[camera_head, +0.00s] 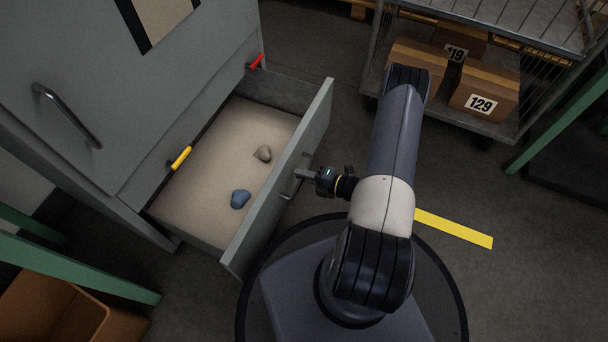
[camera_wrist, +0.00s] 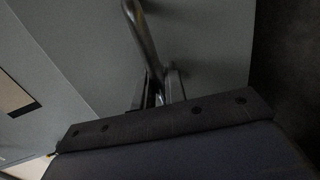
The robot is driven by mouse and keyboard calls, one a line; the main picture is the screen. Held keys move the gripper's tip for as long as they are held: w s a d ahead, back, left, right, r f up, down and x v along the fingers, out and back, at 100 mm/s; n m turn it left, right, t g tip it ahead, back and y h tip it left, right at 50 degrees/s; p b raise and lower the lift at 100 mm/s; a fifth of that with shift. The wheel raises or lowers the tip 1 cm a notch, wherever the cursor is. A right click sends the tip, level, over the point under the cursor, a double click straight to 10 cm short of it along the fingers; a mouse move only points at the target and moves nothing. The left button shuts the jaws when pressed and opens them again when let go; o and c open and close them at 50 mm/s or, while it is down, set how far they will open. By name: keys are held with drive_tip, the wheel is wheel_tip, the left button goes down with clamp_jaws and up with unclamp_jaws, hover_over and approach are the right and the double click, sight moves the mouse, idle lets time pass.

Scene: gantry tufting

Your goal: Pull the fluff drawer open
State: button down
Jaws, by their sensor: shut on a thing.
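The fluff drawer (camera_head: 282,196) is a grey drawer low in a grey cabinet (camera_head: 90,90), and it stands well open in the head view. Its inside has a pale beige bottom, with a blue lump (camera_head: 240,199) and a grey-brown lump (camera_head: 263,153) on it. My gripper (camera_head: 303,176) is at the outer face of the drawer front, shut on the drawer handle (camera_head: 289,190). In the wrist view the curved metal handle (camera_wrist: 140,35) runs down between the fingers (camera_wrist: 158,92), in front of the grey drawer face.
A yellow lever (camera_head: 181,158) and a red lever (camera_head: 257,62) sit at the drawer opening's edges. A wire cart (camera_head: 490,128) with numbered cardboard boxes (camera_head: 490,88) stands at the upper right. Green frame bars (camera_head: 80,272) and an orange-brown bin (camera_head: 50,310) are at the lower left.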

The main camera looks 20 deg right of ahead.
drive_tip(key=c, duration=1.5)
unclamp_jaws()
drive_tip(key=shift+c, duration=0.2)
drive_tip(key=p+v, duration=0.3)
drive_tip(key=v, duration=0.7)
drive_tip(key=shift+s+d, duration=0.3)
drive_tip(key=shift+w, duration=0.1)
drive_tip(key=b+x, duration=0.3)
drive_tip(key=x, duration=0.7)
drive_tip(key=shift+w+a, duration=0.2)
drive_tip(key=shift+a, duration=0.1)
drive_tip(key=shift+w+a, duration=0.15)
